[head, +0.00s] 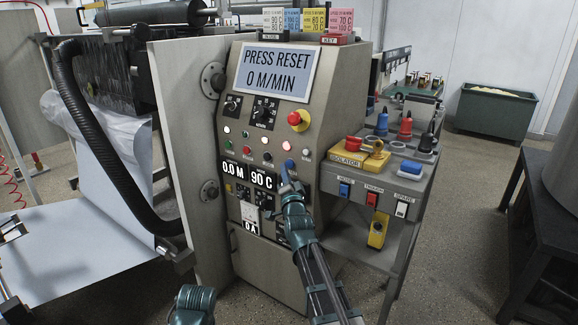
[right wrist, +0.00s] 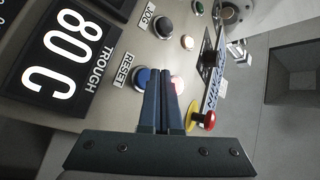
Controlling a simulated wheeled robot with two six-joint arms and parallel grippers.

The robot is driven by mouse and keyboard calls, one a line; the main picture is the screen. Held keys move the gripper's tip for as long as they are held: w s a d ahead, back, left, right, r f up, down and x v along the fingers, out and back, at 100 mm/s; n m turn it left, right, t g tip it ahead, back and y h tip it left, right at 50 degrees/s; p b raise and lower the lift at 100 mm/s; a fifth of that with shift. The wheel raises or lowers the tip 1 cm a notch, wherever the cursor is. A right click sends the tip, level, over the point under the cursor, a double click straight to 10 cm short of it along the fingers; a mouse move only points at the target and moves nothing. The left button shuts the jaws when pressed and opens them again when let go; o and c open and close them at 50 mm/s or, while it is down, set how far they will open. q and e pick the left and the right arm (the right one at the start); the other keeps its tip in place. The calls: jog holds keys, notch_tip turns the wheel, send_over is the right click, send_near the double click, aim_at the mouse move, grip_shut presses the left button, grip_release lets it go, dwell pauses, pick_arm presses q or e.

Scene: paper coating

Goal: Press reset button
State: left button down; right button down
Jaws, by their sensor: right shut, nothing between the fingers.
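The control panel's screen (head: 276,71) reads "PRESS RESET 0 M/MIN". The blue reset button (head: 288,163) is on the panel's right side, just above my right gripper (head: 287,178). In the right wrist view, the blue button (right wrist: 141,74) lies beside the "RESET" label, partly covered by the fingers. My right gripper (right wrist: 161,74) is shut and empty, its tips close in front of the panel between the blue button and a glowing pale-red one (right wrist: 177,83). I cannot tell whether the tips touch the button.
A red emergency knob (head: 295,118) on yellow sticks out above the reset button. Several other buttons and switches surround it. A side shelf (head: 413,178) with a yellow isolator box (head: 349,153) stands right of my right arm. A black hose (head: 100,150) hangs at left.

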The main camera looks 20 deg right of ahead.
jog(key=shift+w+d, duration=0.1)
dwell(0.3)
jog(key=shift+w+d, duration=0.15)
jog(key=shift+d, duration=0.1)
jog(key=shift+w+d, duration=0.25)
jog(key=shift+d, duration=0.05)
dwell(0.8)
dwell(0.3)
jog(key=shift+s+a, duration=0.5)
jog(key=shift+a, duration=0.15)
jog(key=s+a, duration=0.1)
jog(key=a, duration=0.1)
jog(key=s+a, duration=0.2)
dwell(0.4)
dwell(0.6)
